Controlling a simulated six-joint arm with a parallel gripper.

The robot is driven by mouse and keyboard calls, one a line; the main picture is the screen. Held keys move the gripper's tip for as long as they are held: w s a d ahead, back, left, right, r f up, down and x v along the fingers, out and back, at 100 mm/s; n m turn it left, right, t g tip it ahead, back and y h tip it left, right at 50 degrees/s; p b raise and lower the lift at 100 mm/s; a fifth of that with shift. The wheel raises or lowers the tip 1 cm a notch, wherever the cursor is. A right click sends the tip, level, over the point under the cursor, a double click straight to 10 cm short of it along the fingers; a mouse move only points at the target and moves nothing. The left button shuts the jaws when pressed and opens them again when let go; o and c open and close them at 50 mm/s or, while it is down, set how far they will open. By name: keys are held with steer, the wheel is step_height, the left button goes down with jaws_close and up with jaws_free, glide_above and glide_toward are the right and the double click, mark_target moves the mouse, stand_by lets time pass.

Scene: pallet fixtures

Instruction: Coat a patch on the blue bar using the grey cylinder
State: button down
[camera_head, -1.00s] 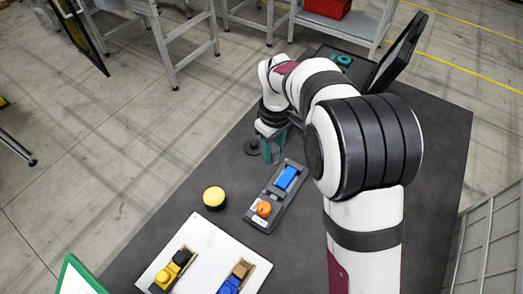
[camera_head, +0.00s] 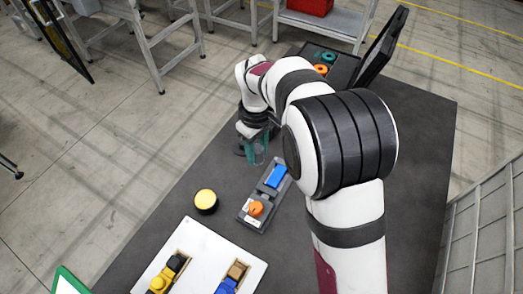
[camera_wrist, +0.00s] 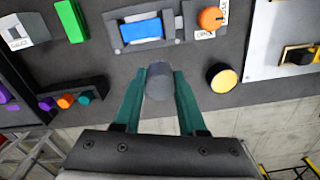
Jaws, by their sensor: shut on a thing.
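My gripper (camera_wrist: 158,90) has teal fingers closed on the sides of the grey cylinder (camera_wrist: 158,78). In the head view my gripper (camera_head: 258,152) hangs over the dark table, just beyond the fixture with the blue bar, and the cylinder is hard to make out there. The blue bar (camera_wrist: 142,29) lies in a grey frame; in the wrist view it is above the cylinder, apart from it in the picture. It also shows in the head view (camera_head: 276,176), to the right of and below my gripper. I cannot tell the cylinder's height over the table.
An orange knob (camera_head: 255,209) sits on the same fixture as the bar. A yellow button (camera_head: 206,200) stands to its left. A white panel (camera_head: 211,262) with yellow and blue parts is at the front. Coloured rings (camera_head: 322,70) lie at the back. A green block (camera_wrist: 70,20) shows in the wrist view.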

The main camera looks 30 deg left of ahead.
steer(key=s+a, duration=0.8)
steer(key=s, duration=0.4)
steer(key=f, duration=0.3)
steer(key=s+f, duration=0.1)
steer(key=f, duration=0.1)
steer(key=shift+a, duration=0.25)
steer(key=shift+f, duration=0.75)
steer(key=shift+f, duration=0.6)
steer(key=shift+r, duration=0.1)
step_height(320, 180, up, 7)
stand_by(0.6)
